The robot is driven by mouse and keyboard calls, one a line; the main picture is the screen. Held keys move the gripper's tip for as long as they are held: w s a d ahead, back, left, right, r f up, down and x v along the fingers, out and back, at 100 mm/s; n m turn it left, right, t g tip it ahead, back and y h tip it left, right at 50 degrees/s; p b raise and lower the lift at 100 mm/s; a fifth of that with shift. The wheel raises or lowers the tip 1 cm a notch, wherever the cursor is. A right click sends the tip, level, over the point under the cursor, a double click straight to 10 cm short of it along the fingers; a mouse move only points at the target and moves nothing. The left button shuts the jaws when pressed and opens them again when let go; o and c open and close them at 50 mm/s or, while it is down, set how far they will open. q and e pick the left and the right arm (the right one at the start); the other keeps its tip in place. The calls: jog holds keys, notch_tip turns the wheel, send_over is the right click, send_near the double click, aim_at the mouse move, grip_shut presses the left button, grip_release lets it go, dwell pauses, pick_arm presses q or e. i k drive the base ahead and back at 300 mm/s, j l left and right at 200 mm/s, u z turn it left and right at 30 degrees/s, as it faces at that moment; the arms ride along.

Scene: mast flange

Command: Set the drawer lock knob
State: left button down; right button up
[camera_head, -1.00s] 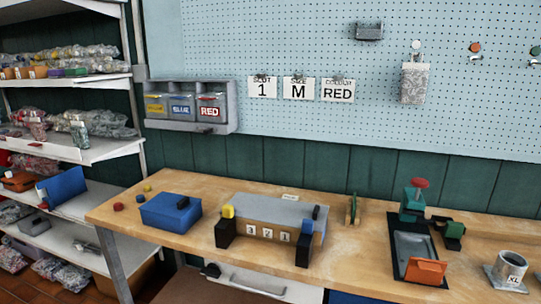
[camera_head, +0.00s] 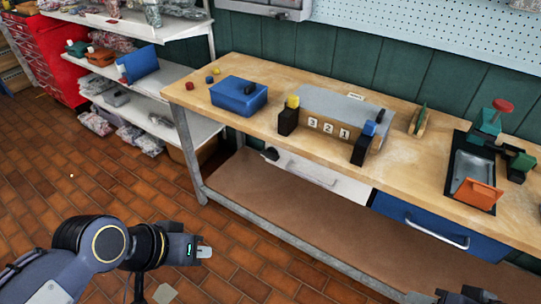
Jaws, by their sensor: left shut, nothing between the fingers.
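A dark round knob (camera_head: 271,154) sits at the left end of the white drawer (camera_head: 315,175) under the workbench; I take it for the drawer lock knob, and its setting is too small to read. The white drawer looks closed. My left gripper (camera_head: 205,252) is shut and empty over the brick floor, in front of and below the bench, well apart from the knob. Dark and grey parts at the bottom right edge (camera_head: 470,296) may be my right gripper; its fingers cannot be made out.
The workbench (camera_head: 225,65) carries a blue box (camera_head: 238,97), a grey-topped block marked 3 2 1 (camera_head: 345,106) and a dark tray (camera_head: 473,165). A blue drawer (camera_head: 440,228) is at the right. A lower shelf (camera_head: 300,222) runs beneath. Floor space at the left is open.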

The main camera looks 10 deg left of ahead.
aim_at(272, 154)
jog(key=i+j, duration=0.2)
jog(key=j, duration=0.15)
jog(key=i+j, duration=0.2)
jog(key=j, duration=0.15)
jog(key=i+j, duration=0.2)
jog(key=j, duration=0.15)
